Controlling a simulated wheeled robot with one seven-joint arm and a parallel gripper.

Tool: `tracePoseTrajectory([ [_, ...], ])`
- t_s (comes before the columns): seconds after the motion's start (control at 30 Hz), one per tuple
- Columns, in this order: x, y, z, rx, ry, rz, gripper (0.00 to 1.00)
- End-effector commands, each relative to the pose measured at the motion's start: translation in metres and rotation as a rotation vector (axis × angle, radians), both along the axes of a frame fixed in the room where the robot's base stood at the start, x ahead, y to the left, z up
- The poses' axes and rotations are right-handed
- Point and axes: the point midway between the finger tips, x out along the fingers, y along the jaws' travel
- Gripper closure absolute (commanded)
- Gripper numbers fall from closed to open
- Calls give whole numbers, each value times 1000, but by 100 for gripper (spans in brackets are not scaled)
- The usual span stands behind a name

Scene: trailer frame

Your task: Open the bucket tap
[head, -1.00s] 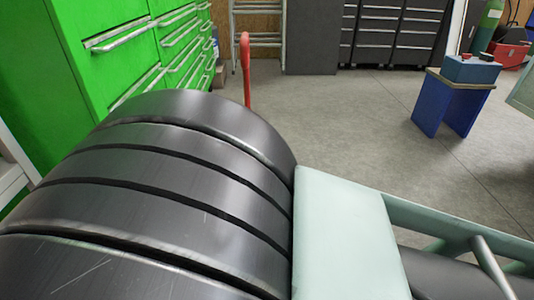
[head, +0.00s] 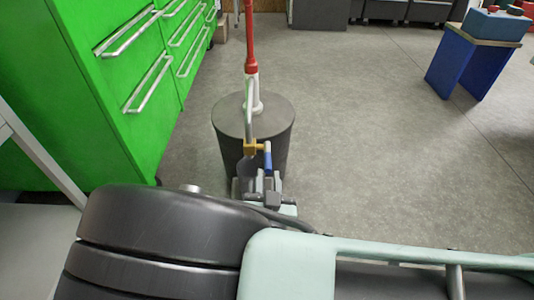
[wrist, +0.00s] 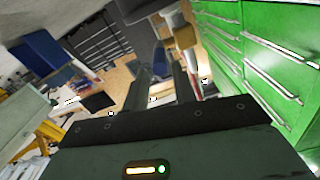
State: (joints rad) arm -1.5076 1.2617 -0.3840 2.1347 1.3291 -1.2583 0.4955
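A dark grey bucket (head: 228,150) stands on the floor, with a red and white upright piece (head: 251,60) above its lid. Its tap has a brass-coloured body (head: 250,146) and a blue lever (head: 267,160), which hangs down at the bucket's near side. My gripper (head: 261,186) is just below and in front of the lever in the head view. In the wrist view the two fingers of my gripper (wrist: 162,85) stand apart, and the blue lever (wrist: 160,58) shows near the gap between their tips. I cannot tell whether they touch it.
Green drawer cabinets (head: 110,90) with metal handles stand close on the left. A blue stand (head: 462,65) with small items on top is at the far right. The grey floor (head: 370,130) right of the bucket is clear.

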Motion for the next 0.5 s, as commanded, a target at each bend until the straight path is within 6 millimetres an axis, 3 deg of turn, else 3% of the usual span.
tracePoseTrajectory([
  [0.2, 41, -2, -3, 1, -2, -2, 73],
  [0.5, 66, -3, -1, 0, 1, 0, 73],
])
